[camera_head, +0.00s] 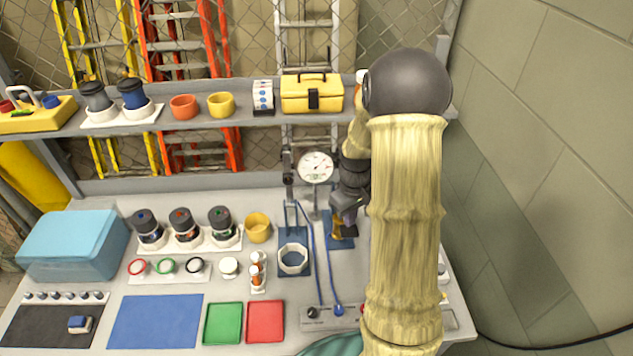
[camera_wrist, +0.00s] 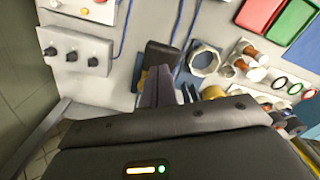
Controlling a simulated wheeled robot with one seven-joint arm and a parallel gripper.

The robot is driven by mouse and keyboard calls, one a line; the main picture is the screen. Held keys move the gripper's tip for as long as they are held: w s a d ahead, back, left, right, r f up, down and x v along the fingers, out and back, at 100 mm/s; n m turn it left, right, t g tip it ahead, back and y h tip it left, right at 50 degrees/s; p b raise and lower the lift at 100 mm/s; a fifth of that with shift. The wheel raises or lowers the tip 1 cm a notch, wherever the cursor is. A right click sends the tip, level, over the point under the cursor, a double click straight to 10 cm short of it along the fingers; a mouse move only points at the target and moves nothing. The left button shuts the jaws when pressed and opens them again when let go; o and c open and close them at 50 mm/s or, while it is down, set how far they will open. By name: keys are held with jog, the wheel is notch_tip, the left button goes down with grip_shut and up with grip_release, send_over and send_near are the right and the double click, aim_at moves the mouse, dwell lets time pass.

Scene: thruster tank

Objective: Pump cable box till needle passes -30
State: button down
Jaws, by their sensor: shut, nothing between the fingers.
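The round white gauge (camera_head: 316,167) stands on a post at the back of the bench; its needle is too small to read exactly. My gripper (camera_head: 345,217) is shut and empty, pointing down over a blue mat (camera_head: 340,243) right of the gauge post. A dark and gold piece (camera_head: 337,231) is at or just below the fingertips. In the wrist view my fingers (camera_wrist: 168,85) end beside a dark block (camera_wrist: 162,54) with a yellow-gold part near it. I cannot tell whether they touch. Which item is the cable box is unclear; my arm hides part of the bench.
A blue stand holds a white ring (camera_head: 293,258) left of my gripper. Blue tubes (camera_head: 317,265) run to a front panel (camera_head: 325,314). A grey knob box (camera_wrist: 75,52) shows in the wrist view. A shelf (camera_head: 210,125) crosses behind; a block wall (camera_head: 550,130) stands right.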

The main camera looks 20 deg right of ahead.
notch_tip(320, 180, down, 6)
jog(key=b, duration=0.4)
jog(key=shift+f, duration=0.25)
notch_tip(320, 180, down, 2)
jog(key=b, duration=0.2)
notch_tip(320, 180, up, 9)
jog(key=p, duration=0.8)
send_over(348, 232)
jog(key=w+d, duration=0.1)
jog(key=shift+w+r, duration=0.1)
notch_tip(348, 232, down, 13)
jog(key=b, duration=0.9)
notch_tip(348, 232, up, 13)
jog(key=p, duration=1)
